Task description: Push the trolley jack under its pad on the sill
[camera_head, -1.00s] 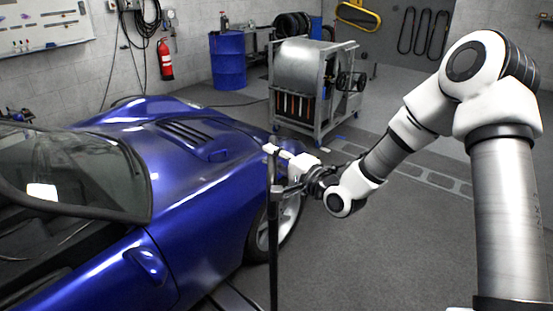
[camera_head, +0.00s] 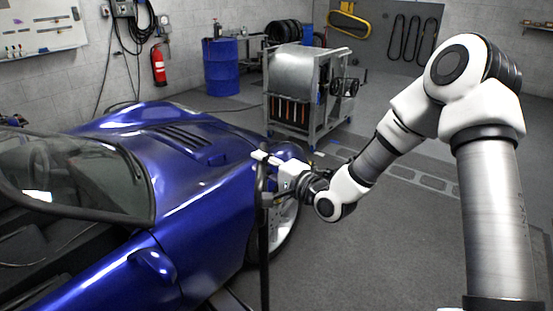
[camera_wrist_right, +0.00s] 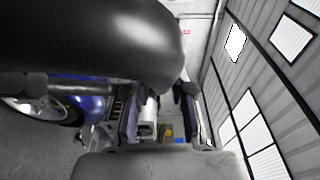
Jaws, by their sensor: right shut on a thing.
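The trolley jack's tall dark handle (camera_head: 263,255) stands upright beside the blue car's front wing. Its lower end runs out of the head view, so the jack body and pad are hidden. My right gripper (camera_head: 275,190) is shut on the handle's upper part. In the right wrist view, a large black rounded part fills the top, close to the camera, with the right gripper's fingers (camera_wrist_right: 160,112) below it. The sill lies low on the car's side and does not show clearly. My left gripper is not in view.
The blue car (camera_head: 205,205) fills the left, its front wheel (camera_head: 284,225) just behind the handle. A metal wheeled cart (camera_head: 300,95) and blue drum (camera_head: 221,70) stand at the back. Grey floor (camera_head: 370,250) is open to the right of the handle.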

